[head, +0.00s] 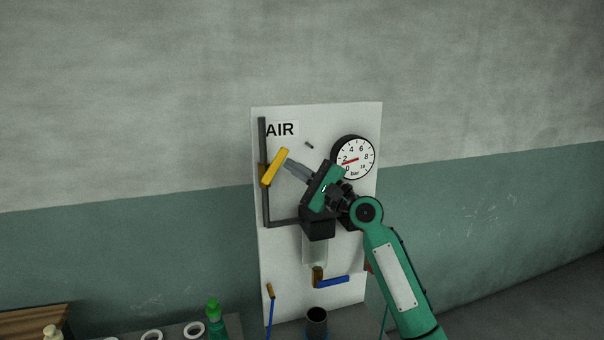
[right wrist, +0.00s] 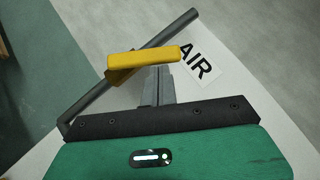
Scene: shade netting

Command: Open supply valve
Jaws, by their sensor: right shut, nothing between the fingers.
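The supply valve's yellow lever (head: 273,168) is on the grey vertical pipe at the left of the white AIR panel (head: 345,115). It slants up to the right from the pipe. My right gripper (head: 287,165) is shut and empty, its fingertips at the lever's right side; I cannot tell whether they touch it. In the right wrist view the yellow lever (right wrist: 150,58) lies across the pipe (right wrist: 100,85), just beyond my shut fingers (right wrist: 158,75). My left gripper is not in view.
A pressure gauge (head: 353,157) on the panel has a red needle near the low end. Below are a black filter unit (head: 318,226) and a blue lever (head: 333,282). A green bottle (head: 215,318) and white rings (head: 194,329) stand at lower left.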

